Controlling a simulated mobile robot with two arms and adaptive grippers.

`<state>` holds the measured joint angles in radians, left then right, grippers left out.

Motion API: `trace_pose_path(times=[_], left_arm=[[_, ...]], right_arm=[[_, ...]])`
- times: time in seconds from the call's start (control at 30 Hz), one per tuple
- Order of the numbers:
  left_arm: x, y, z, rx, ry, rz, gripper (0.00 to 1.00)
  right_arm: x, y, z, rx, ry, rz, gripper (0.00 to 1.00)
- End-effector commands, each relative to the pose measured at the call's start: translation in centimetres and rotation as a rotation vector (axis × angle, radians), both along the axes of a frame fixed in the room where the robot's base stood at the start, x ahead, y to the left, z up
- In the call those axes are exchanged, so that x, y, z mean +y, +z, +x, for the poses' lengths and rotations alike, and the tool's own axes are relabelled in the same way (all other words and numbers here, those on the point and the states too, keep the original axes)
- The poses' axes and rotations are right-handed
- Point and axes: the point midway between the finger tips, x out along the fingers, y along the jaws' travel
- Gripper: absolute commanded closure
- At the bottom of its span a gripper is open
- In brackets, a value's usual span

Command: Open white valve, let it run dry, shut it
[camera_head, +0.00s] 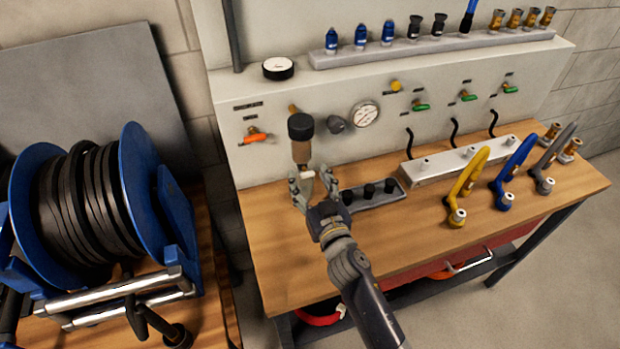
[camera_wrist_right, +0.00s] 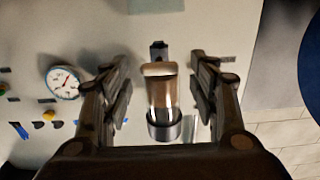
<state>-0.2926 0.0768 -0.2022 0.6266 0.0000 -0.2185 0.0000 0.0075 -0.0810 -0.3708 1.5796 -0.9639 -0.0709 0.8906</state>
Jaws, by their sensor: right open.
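A filter bowl (camera_head: 302,152) with a black cap hangs at the front of the grey panel, above the bench. Below it is a small pale piece, the white valve (camera_head: 307,174), partly hidden by my fingers. My right gripper (camera_head: 314,182) is open, its fingers on either side of the valve. I cannot tell whether they touch it. In the right wrist view the brown bowl (camera_wrist_right: 162,95) stands between the open fingers of my right gripper (camera_wrist_right: 160,80), with gaps on both sides. The valve is not clear there. My left gripper is not in view.
A grey tray (camera_head: 372,199) with black fittings lies close right of my gripper. A gauge (camera_head: 365,114) and an orange-handled valve (camera_head: 255,136) are on the panel. A hose reel (camera_head: 88,200) fills the left.

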Motion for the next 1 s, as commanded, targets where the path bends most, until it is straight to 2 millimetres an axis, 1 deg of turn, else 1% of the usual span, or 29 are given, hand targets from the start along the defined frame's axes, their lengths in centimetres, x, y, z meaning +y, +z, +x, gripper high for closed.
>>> trace_pose_path(times=[0.07, 0.27, 0.37, 0.4, 0.47, 0.77, 1.0], left_arm=[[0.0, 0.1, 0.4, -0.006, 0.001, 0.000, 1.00], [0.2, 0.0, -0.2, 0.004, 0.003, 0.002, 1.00], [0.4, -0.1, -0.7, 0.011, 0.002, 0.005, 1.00], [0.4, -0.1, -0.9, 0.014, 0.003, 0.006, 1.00], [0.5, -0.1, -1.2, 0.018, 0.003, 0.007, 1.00], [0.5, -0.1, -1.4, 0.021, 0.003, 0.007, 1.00], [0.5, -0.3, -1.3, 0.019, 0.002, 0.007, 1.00]], right_arm=[[0.0, 0.0, 0.2, 0.001, 0.000, 0.000, 0.45], [0.0, 0.0, 0.2, 0.001, 0.000, -0.001, 0.45], [0.0, 0.0, 0.1, 0.000, 0.000, -0.001, 0.65], [0.0, 0.0, 0.1, 0.001, 0.000, -0.001, 0.74], [0.0, 0.0, 0.1, 0.000, 0.000, -0.001, 0.88], [0.0, 0.0, 0.1, -0.004, 0.000, -0.012, 0.89], [0.1, -0.1, 0.1, -0.033, 0.001, -0.102, 0.89]])
